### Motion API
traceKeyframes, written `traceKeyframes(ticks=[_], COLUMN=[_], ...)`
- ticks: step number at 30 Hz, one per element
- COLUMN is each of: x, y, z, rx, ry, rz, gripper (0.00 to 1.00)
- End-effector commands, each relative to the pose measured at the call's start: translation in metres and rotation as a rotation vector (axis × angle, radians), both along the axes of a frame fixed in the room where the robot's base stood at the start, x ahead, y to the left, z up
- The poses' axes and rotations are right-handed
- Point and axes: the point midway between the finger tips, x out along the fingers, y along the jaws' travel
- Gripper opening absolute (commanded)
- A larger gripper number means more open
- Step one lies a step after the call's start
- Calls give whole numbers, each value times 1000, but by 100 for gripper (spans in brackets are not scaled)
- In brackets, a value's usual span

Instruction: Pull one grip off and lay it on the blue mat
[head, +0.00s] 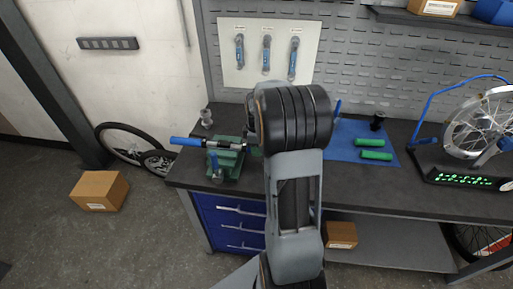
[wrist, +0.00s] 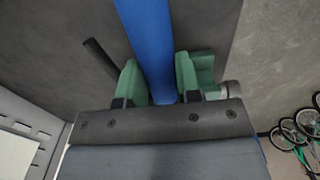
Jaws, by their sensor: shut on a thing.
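A blue grip (head: 187,141) sticks out to the left of the green vise (head: 226,158) on the bench. In the wrist view a long blue grip (wrist: 147,40) runs between my fingers, with green vise parts (wrist: 196,75) on either side. My gripper (wrist: 153,100) is shut on this blue grip. In the head view my arm hides the gripper and the far end of the handlebar. The blue mat (head: 345,140) lies on the bench to the right of my arm, partly hidden by it.
Two green grips (head: 376,155) lie on the mat, with a small black part (head: 377,121) near its back edge. A wheel stand (head: 485,125) is at the bench's right. A small metal part (head: 206,117) stands behind the vise. A tool board (head: 268,50) hangs on the wall.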

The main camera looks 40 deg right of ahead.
Motion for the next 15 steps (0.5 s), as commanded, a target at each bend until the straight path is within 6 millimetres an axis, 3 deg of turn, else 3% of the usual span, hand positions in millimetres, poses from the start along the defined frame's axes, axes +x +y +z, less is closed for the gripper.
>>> traceKeyframes(ticks=[3,15], x=[0,-6], y=[0,-7], z=[0,0], rx=[-1,-1], ry=[-1,1], rz=[0,-3], gripper=[0,0])
